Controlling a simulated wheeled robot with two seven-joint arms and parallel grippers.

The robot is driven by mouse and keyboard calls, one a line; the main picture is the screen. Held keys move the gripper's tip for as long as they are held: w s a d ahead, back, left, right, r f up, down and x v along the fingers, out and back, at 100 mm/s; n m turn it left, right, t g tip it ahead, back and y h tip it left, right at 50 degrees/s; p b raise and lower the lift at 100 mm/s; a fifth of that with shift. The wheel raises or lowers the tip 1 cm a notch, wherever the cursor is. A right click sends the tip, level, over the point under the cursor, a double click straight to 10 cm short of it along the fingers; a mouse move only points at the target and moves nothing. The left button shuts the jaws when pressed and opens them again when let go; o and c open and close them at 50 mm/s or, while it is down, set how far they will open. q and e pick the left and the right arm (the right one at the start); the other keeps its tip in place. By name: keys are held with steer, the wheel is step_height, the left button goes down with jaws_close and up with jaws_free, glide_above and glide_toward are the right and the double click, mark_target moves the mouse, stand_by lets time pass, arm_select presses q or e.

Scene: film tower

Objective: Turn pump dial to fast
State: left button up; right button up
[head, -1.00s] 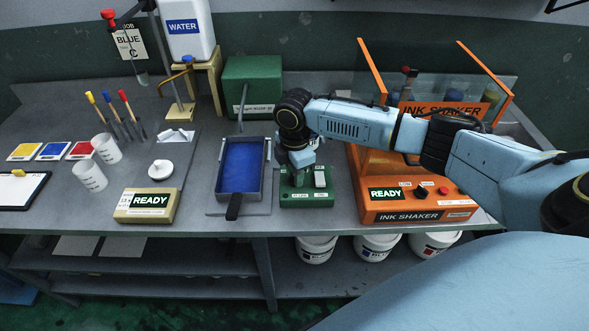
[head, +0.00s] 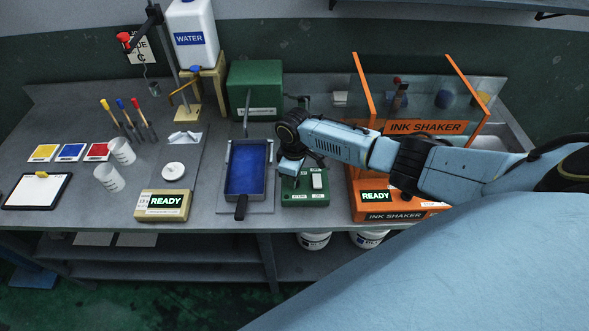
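My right arm reaches in from the right, and my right gripper (head: 290,178) points down over the left part of a small green box (head: 306,199) at the table's front. Its fingers are mostly hidden by the hand and dark against the box, so I cannot tell whether they are open or shut. The box has a white rocker-like piece (head: 317,180) on its right and small labels along its front. A larger green box (head: 255,88) with a white label stands behind. I cannot make out a pump dial or its setting. My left gripper is not in view.
A blue-filled tray (head: 247,170) with a dark handle lies just left of the gripper. The orange ink shaker (head: 395,216) with clear panels stands to the right. A yellow READY box (head: 163,205), cups, brushes and a water jug (head: 190,35) are further left.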

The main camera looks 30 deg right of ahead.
steer(key=shift+m+p, duration=0.6)
steer(key=shift+m, duration=0.4)
steer(key=o, duration=1)
steer(key=shift+r, duration=0.15)
step_height(320, 180, up, 13)
steer(key=shift+r+p, duration=0.1)
steer(key=shift+p, duration=0.25)
